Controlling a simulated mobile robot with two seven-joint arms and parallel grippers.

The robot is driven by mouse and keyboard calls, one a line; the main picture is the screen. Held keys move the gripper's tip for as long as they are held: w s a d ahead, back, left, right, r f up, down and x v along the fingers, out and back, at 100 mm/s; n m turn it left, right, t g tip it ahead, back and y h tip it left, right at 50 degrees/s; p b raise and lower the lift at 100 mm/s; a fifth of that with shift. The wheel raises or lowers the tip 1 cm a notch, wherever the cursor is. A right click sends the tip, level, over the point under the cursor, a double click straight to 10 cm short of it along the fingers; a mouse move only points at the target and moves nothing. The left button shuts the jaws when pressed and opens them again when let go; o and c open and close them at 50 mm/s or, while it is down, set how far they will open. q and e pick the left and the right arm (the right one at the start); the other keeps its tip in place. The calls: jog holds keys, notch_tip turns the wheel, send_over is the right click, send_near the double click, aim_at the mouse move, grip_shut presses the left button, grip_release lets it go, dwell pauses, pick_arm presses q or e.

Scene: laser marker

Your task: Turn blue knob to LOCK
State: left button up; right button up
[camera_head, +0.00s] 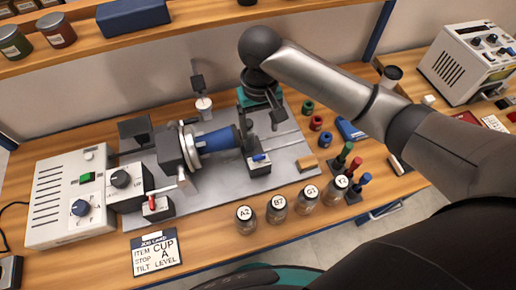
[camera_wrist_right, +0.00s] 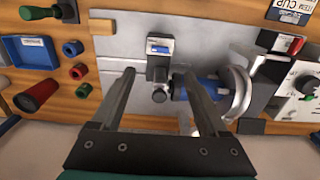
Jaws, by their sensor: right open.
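A small dark block with a blue knob (camera_head: 259,157) on its light top stands at the right end of the rotary fixture. The blue knob also shows in the wrist view (camera_wrist_right: 159,49), beyond my fingertips; its markings are too small to read. Another blue dial (camera_head: 80,208) sits on the front of the white control box at the left. My right gripper (camera_head: 262,118) points down behind the small block. My left gripper is not in view.
The fixture holds a blue cylinder (camera_head: 215,140) on a grey plate (camera_head: 225,186). A red-handled switch (camera_head: 152,203) and a job card (camera_head: 157,253) are at front left. Labelled jars (camera_head: 278,204) and coloured-handled tools (camera_head: 345,152) stand at front right. A shelf (camera_head: 75,45) runs behind.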

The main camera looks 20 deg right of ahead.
send_over(259, 156)
notch_tip(259, 156, down, 6)
jog(key=shift+s+f+b, duration=0.1)
jog(key=shift+s+b, duration=0.05)
jog(key=shift+b, duration=0.25)
notch_tip(259, 156, down, 5)
jog(key=shift+f+b, duration=0.2)
jog(key=shift+b, duration=0.25)
jog(key=shift+f, duration=0.45)
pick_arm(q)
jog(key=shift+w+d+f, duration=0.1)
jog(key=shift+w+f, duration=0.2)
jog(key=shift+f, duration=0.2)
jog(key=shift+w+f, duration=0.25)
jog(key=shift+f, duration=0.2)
pick_arm(e)
jog(key=shift+c, duration=0.5)
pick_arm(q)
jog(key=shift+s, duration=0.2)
pick_arm(e)
grip_shut()
